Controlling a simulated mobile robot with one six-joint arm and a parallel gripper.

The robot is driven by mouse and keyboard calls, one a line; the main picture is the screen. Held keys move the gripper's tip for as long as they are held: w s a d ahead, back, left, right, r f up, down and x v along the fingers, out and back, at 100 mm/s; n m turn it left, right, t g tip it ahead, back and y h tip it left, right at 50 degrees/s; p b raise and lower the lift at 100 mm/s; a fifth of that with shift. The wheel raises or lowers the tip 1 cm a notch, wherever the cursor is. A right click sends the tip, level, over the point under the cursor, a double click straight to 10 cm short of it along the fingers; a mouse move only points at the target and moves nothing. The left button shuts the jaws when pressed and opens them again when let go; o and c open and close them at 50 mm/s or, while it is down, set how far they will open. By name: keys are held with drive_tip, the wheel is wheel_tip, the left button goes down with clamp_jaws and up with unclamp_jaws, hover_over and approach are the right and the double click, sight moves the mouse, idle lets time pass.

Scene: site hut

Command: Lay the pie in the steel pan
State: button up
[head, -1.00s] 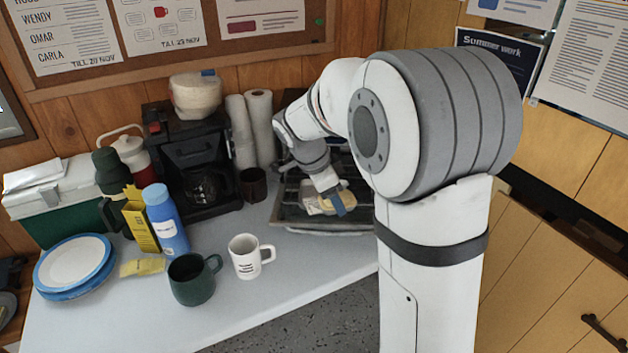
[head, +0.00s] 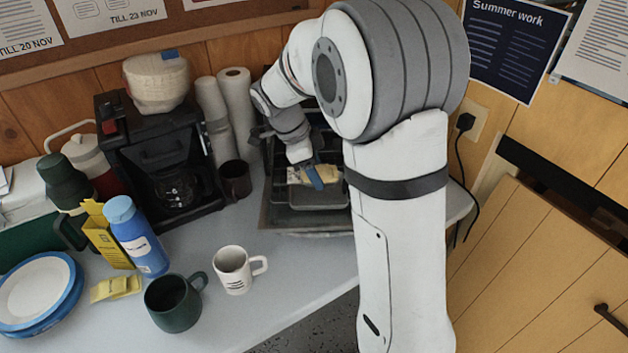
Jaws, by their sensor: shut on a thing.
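The pie (head: 328,173) is a pale tan, flat piece. My gripper (head: 315,177), with a blue fingertip showing, is shut on it. The pie is over the steel pan (head: 279,218), a wide grey tray at the back right of the table. Dark inner parts of the pan show in front of and beside the pie. I cannot tell how high the pie is above the pan, or whether they touch. My arm hides the right part of the pan.
A dark mug (head: 235,181), paper rolls (head: 236,115) and a coffee maker (head: 165,160) stand left of the pan. A white mug (head: 233,271), a green mug (head: 174,304) and a blue bottle (head: 136,238) stand nearer. The table between white mug and pan is clear.

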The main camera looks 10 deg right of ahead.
drive_tip(key=shift+f, duration=1.65)
drive_tip(key=shift+f, duration=0.2)
drive_tip(key=o, duration=1)
drive_tip(key=shift+s, duration=0.1)
drive_tip(key=shift+o, duration=0.2)
drive_tip(key=shift+r, duration=0.15)
